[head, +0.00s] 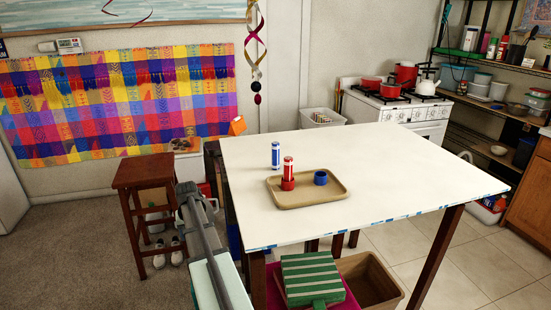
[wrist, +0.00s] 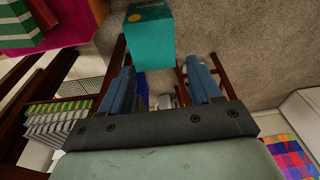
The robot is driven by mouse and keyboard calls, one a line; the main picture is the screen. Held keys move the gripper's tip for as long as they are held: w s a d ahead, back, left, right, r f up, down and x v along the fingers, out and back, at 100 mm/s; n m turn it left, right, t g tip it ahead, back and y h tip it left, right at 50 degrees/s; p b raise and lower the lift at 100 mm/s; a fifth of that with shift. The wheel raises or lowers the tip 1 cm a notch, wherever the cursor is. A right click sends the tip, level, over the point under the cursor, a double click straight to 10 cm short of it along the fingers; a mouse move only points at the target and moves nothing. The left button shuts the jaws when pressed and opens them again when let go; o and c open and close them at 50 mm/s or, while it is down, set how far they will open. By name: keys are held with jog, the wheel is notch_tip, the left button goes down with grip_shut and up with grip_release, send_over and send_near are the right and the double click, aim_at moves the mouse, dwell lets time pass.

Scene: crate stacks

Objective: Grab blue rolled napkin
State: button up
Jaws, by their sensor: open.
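The blue rolled napkin (head: 276,155) stands upright on the white table, just behind the tan tray (head: 287,203). It is blue with a pale band. On the tray, a red rolled napkin (head: 288,167) stands upright in a red ring (head: 288,184), and an empty-looking blue ring (head: 320,178) lies to its right. My gripper (wrist: 160,67) is open, with nothing between its fingers in the wrist view. In the head view my arm is left of the table, beside the wooden stool, well away from the napkin. The wrist view does not show the napkin.
The white table (head: 400,165) is mostly bare around the tray. The wooden stool (head: 143,172) stands left of it. A green-striped box (head: 311,279) and a brown bin (head: 370,280) are below its front edge. A teal box (wrist: 149,38) shows in the wrist view.

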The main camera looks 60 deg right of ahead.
jog(key=d+r+m+t, duration=0.1)
jog(key=d+r, duration=0.7)
jog(key=r, duration=0.2)
notch_tip(320, 180, up, 23)
jog(key=m+h, duration=0.3)
send_over(275, 152)
jog(key=s+a, duration=0.2)
jog(key=a, duration=0.1)
jog(key=x, duration=1.3)
jog(key=shift+d+f, duration=0.1)
jog(key=shift+d, duration=0.2)
jog(key=shift+s, duration=0.1)
jog(key=c, duration=1)
jog(key=shift+c, duration=0.2)
